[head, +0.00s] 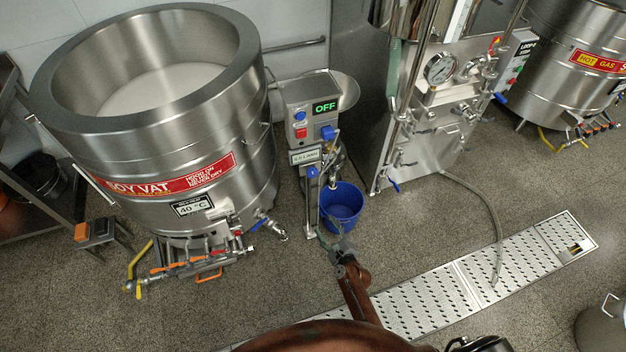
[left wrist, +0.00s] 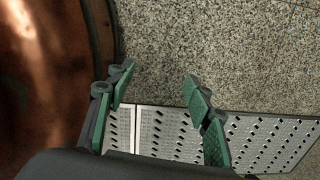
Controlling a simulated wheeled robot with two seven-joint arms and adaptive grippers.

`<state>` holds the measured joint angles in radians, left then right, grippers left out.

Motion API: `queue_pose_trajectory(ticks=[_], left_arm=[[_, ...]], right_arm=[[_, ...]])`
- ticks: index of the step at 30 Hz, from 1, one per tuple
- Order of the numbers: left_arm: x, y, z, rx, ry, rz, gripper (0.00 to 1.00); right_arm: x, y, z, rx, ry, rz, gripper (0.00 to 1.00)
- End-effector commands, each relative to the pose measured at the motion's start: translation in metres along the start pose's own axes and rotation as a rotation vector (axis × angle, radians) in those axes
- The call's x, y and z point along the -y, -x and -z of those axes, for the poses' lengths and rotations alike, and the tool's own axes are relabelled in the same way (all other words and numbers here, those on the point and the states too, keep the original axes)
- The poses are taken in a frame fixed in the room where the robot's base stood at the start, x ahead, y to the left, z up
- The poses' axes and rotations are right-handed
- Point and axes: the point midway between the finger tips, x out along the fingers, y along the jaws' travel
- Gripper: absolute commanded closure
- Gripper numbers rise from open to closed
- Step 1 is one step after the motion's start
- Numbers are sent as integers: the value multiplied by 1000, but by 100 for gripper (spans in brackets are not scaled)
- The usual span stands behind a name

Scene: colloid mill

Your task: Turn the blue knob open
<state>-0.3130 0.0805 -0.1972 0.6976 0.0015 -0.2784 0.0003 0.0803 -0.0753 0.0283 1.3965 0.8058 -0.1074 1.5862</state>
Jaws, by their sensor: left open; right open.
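The colloid mill (head: 310,105) stands beside the soy vat, with a lit green "OFF" display. A blue knob (head: 327,132) sits at the right of its front panel, below the display. A second blue handle (head: 312,172) is lower on the mill, beside the spout. My right gripper (head: 329,235) is open in the head view, low in front of the mill and beside the blue bucket, apart from both blue parts. My left gripper (left wrist: 157,78) is open and empty in the left wrist view, above the floor and drain; the head view does not clearly show it.
A blue bucket (head: 341,206) stands at the mill's foot. The soy vat (head: 160,130) with low valves is at left. A steel machine (head: 430,120) with a gauge is at right. A hose (head: 485,205) crosses to the floor drain grate (head: 415,312). Open floor lies between.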

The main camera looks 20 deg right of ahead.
Motion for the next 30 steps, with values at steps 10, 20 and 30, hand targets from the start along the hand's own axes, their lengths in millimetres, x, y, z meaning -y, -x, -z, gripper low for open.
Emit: queue_pose_trajectory(ticks=[10, 20, 30], left_arm=[[-2, -19, -4, 16, 2, -2, 53], [-2, -18, 18, 13, 12, -3, 53], [-2, -14, 34, 13, 21, -4, 53]], right_arm=[[98, -35, -116, 264, -644, 157, 48], [109, -79, -127, 269, -656, 156, 48], [116, -106, -132, 266, -654, 156, 48]])
